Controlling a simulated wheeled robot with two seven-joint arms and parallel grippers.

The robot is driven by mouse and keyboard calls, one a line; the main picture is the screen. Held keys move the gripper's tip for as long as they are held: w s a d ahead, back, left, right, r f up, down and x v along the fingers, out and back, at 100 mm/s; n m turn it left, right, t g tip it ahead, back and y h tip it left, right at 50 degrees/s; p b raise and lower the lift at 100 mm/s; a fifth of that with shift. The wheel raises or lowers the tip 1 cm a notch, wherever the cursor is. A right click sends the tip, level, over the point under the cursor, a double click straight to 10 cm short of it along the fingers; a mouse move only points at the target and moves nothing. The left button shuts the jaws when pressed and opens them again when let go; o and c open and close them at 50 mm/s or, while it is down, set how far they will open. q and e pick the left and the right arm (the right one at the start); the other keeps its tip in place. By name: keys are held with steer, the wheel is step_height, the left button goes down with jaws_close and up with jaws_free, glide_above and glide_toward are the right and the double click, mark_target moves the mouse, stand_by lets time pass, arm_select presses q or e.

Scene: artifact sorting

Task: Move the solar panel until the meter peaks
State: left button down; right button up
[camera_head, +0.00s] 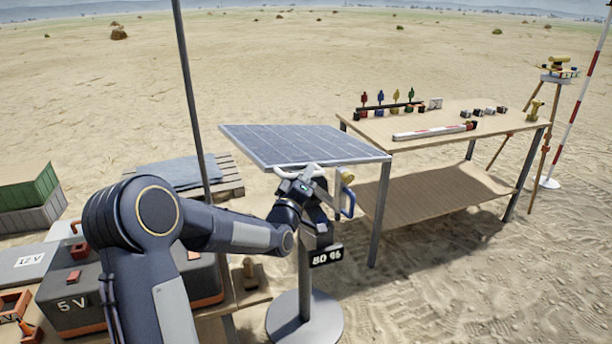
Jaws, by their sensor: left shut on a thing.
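The solar panel (300,146) is a dark blue gridded plate on a grey stand with a round base (305,322). It is tilted, with its gridded face up. The meter (326,256) is a small black display on the stand below the panel and reads 80 %. My left gripper (308,178) is shut at the panel's near edge, on what looks like the pale handle (334,184) under it. The fingertips are partly hidden by the wrist. My right gripper is not in view.
A wooden table (450,127) with small coloured items and a red-white rod (435,132) stands to the right. A dark pole (190,90) rises left of the panel. Sand lies open at lower right.

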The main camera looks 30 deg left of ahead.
arm_select(q)
steer(key=shift+w+r+m, duration=0.15)
steer(key=shift+r+m, duration=0.15)
steer(key=shift+r, duration=0.3)
steer(key=shift+w+d+r+m+g+h+p, duration=0.2)
steer(key=shift+w+r+m+g+h+p, duration=0.1)
steer(key=shift+r+m+g+p, duration=0.25)
steer(key=c, duration=1.4)
jaws_free()
steer(key=shift+s, duration=0.1)
